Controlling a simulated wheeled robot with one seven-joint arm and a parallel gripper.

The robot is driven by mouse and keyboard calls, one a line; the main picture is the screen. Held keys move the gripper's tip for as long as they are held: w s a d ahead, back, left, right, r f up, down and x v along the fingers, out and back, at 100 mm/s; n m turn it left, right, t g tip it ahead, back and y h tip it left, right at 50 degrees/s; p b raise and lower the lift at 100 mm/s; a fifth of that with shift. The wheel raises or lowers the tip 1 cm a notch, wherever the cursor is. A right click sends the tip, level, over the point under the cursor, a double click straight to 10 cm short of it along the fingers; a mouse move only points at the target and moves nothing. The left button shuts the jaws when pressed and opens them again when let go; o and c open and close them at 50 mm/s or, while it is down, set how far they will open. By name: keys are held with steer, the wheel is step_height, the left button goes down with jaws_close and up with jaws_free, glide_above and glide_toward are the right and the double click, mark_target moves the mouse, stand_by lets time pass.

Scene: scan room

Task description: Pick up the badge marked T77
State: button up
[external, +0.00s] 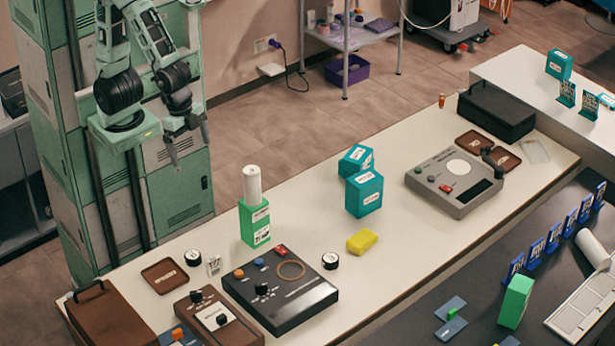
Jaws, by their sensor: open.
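Several blue upright badges (553,237) with white printed faces stand in a row on the dark counter at the right. Their markings are too small to read, so I cannot tell which one is T77. Two dark teal upright cards (567,95) with printed faces stand on the white counter at the top right; their markings are unreadable too. A small white printed tag (214,266) is near the left of the long table. My gripper (188,143) hangs open and empty at the upper left, in front of the green lockers, far from the blue badges.
The long white table (420,240) carries a green box (254,222), teal boxes (364,193), a yellow sponge (362,241), a black console (280,290) and a grey device (455,182). A green block (515,301) and a white tray (585,310) are near the badges.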

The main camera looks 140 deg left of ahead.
steer(key=s+a+f+n+g+b, duration=0.1)
steer(key=s+a+f+n+b, duration=0.2)
steer(key=s+a, duration=0.3)
steer(key=a+f+b, duration=0.1)
steer(key=a, duration=0.1)
steer(key=shift+s+a+n, duration=0.35)
steer(key=shift+n, duration=0.05)
steer(key=shift+n+g, duration=0.5)
steer(key=shift+n, duration=0.4)
steer(key=s+a, duration=0.1)
steer(key=s+a+b, duration=0.1)
steer(key=s, duration=0.1)
steer(key=s+a+f, duration=0.1)
steer(key=shift+s, duration=0.2)
steer(key=c, duration=0.7)
steer(key=shift+s, duration=0.1)
steer(key=c, duration=0.5)
steer(key=shift+c, duration=0.3)
